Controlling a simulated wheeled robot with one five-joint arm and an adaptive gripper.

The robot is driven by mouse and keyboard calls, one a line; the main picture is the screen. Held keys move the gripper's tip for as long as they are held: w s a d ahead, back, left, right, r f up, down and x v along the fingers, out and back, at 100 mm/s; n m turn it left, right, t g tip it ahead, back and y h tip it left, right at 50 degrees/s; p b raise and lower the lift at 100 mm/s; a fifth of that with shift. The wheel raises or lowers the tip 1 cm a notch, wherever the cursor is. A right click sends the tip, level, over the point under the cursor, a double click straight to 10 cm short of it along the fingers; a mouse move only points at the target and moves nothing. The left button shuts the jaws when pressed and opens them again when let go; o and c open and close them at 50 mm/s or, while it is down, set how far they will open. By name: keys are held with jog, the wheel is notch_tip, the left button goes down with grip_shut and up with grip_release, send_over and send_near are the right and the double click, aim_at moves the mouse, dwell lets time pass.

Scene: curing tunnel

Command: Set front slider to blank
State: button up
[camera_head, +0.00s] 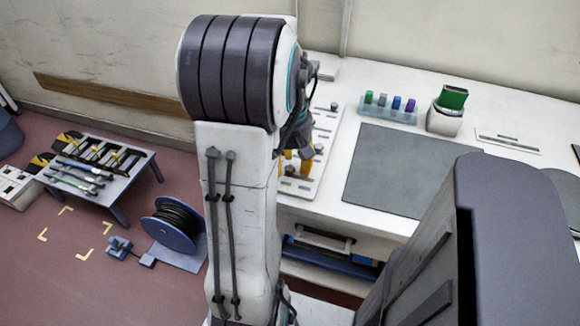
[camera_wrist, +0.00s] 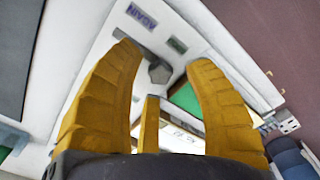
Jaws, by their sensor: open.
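A white control panel (camera_head: 325,135) lies on the bench, partly hidden behind my arm. It also fills the middle of the wrist view (camera_wrist: 110,45). My gripper (camera_wrist: 160,62) is open above the panel, its yellow fingers spread. A dark grey angular knob (camera_wrist: 158,73) shows between the fingertips; I cannot tell whether it is the front slider or whether a finger touches it. A purple label (camera_wrist: 141,15) and a grey-green label (camera_wrist: 177,45) lie beyond it. A green patch (camera_wrist: 187,98) is partly covered by the right finger. In the head view my gripper (camera_head: 296,166) is mostly hidden by my arm.
A dark grey mat (camera_head: 400,170) lies right of the panel. Behind it stand a rack of coloured pegs (camera_head: 388,112) and a white box with a green top (camera_head: 445,118). A low tool table (camera_head: 100,165) and a cable reel (camera_head: 175,225) are on the floor at left.

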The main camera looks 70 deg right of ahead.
jog(key=shift+f, duration=0.35)
jog(key=shift+c, duration=0.2)
grip_shut()
